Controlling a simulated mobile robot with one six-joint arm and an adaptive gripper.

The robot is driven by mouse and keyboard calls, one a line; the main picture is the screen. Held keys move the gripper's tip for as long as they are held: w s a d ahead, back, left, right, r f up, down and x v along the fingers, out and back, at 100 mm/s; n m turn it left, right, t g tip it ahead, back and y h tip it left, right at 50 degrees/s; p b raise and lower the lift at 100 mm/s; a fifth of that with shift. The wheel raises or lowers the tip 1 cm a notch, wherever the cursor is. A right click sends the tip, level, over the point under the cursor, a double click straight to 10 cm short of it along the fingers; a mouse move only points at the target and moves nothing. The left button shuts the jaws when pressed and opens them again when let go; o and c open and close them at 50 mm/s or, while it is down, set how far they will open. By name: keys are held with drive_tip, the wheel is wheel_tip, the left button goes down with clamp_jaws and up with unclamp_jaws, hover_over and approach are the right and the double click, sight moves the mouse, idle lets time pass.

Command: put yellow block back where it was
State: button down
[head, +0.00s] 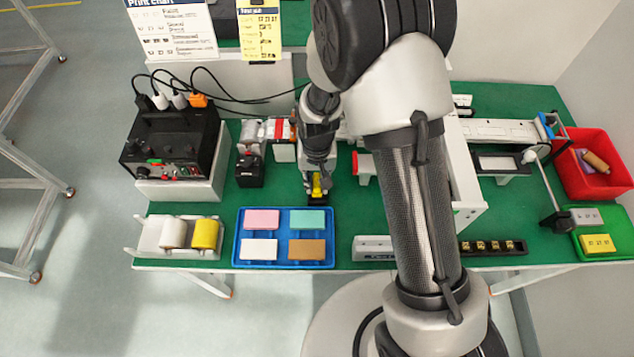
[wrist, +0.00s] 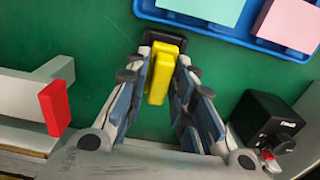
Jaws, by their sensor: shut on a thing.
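The yellow block (wrist: 161,78) is between the fingers of my gripper (wrist: 165,65), which is shut on it. In the head view the yellow block (head: 316,184) shows small at the end of my gripper (head: 317,182), over the green table behind the blue tray. A small black piece (wrist: 161,37) shows at the block's far end in the wrist view. I cannot tell whether the block touches it or the table.
The blue tray (head: 286,234) holds pink, mint, white and brown blocks. A white rack (head: 148,240) with a white and a yellow roll stands left of it. A black box (head: 250,171) stands left of my gripper, and a red-ended white part (head: 363,167) stands right. Green table (head: 215,202) is bare between.

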drive_tip(key=shift+f, duration=0.3)
drive_tip(key=shift+f, duration=0.25)
drive_tip(key=c, duration=1.4)
unclamp_jaws()
drive_tip(key=shift+o, duration=0.2)
drive_tip(key=shift+r, duration=0.2)
drive_tip(key=s+d+r+t+p, duration=0.1)
drive_tip(key=d+r+p, duration=0.1)
drive_tip(key=r, duration=0.9)
drive_tip(key=s+d+r+p, duration=0.1)
drive_tip(key=d+r+p, duration=0.1)
drive_tip(key=r, duration=0.9)
drive_tip(key=s+d+r+t, duration=0.1)
drive_tip(key=s+d+r, duration=0.3)
drive_tip(key=s+r, duration=0.3)
drive_tip(key=s+d+r+t, duration=0.2)
drive_tip(key=s+d+r, duration=0.2)
drive_tip(key=s, duration=0.6)
wheel_tip(320, 180, up, 3)
drive_tip(key=shift+s+d+f+t, duration=0.1)
drive_tip(key=shift+s+d+t, duration=0.2)
drive_tip(key=shift+s, duration=0.05)
